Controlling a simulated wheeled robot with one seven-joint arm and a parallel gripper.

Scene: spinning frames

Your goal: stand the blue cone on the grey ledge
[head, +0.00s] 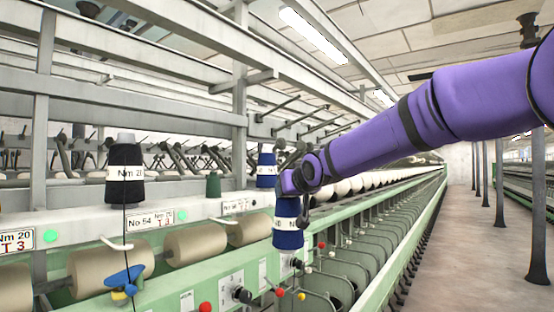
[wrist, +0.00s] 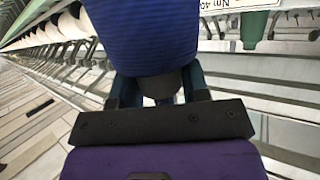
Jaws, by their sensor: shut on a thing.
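A blue cone (head: 288,238) with a white band hangs from my gripper (head: 292,190) in the head view, roughly upright. My gripper is shut on its upper end. In the wrist view, the blue body of the cone (wrist: 140,35) fills the top middle, with its dark grey end between my gripper's fingers (wrist: 160,88). The grey ledge (head: 200,211) runs along the machine, to the left of and behind the held cone. The cone looks apart from the ledge. My arm hides part of the ledge to the right.
On the ledge stand a black cone (head: 125,188), a small green cone (head: 213,185) and another blue cone (head: 266,158). Bare ledge shows between the black and green cones. Beige rolls (head: 195,246) and a green rail (head: 175,288) lie below. The aisle floor (head: 470,270) at right is clear.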

